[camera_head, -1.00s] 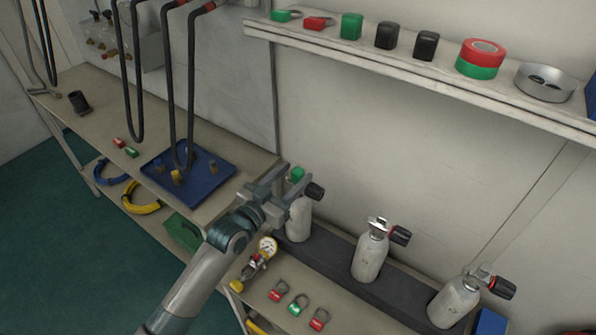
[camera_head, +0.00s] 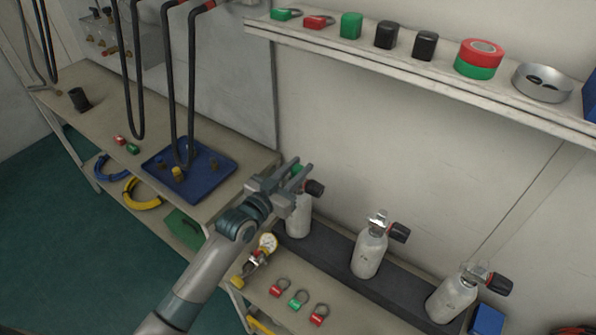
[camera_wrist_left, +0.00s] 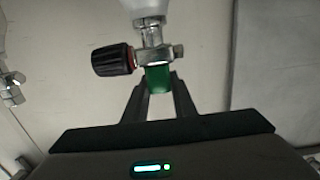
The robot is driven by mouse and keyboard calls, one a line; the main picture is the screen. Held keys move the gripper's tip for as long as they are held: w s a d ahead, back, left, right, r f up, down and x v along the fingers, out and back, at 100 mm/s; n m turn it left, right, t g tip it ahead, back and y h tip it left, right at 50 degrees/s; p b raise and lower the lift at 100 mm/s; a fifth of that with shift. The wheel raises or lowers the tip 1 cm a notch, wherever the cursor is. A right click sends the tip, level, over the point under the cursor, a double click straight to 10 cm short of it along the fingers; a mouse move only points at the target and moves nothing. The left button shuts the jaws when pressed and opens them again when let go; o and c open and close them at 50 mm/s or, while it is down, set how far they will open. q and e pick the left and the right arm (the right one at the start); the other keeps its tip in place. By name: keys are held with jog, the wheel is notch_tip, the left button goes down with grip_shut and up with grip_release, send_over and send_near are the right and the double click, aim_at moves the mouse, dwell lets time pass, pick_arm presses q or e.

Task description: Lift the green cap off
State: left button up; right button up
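The green cap (camera_wrist_left: 159,79) sits against the metal valve (camera_wrist_left: 152,38) of the white cylinder (camera_head: 299,218) at the left end of the row. In the wrist view the cap is between my left fingertips (camera_wrist_left: 159,86), which appear to touch its two sides. In the head view the cap (camera_head: 298,171) shows partly between the fingers of my left gripper (camera_head: 298,176). The gripper appears shut on it. The valve's black knob (camera_wrist_left: 112,60) is beside the cap, clear of the fingers. My right gripper is out of view.
Two more white cylinders, the middle one (camera_head: 369,254) and the right one (camera_head: 452,298), stand on the dark rack. A shelf (camera_head: 420,68) runs above. A blue tray (camera_head: 220,172) is to the left.

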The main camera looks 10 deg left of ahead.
aim_at(298, 167)
pick_arm(q)
jog(key=shift+r, duration=0.15)
jog(key=shift+r+b, duration=0.3)
jog(key=shift+r, duration=0.25)
notch_tip(298, 167, up, 2)
jog(key=shift+r+b, duration=0.15)
jog(key=shift+b, duration=0.25)
jog(key=s+d+r+b, duration=0.1)
jog(key=s+d+r, duration=0.1)
jog(key=d, duration=0.3)
jog(key=s+d+r+b, duration=0.1)
jog(key=s+d+r, duration=0.1)
jog(key=d+r, duration=0.3)
jog(key=shift+s+d+r+b, duration=0.2)
jog(key=shift+s+d+b, duration=0.1)
jog(key=shift+d, duration=0.1)
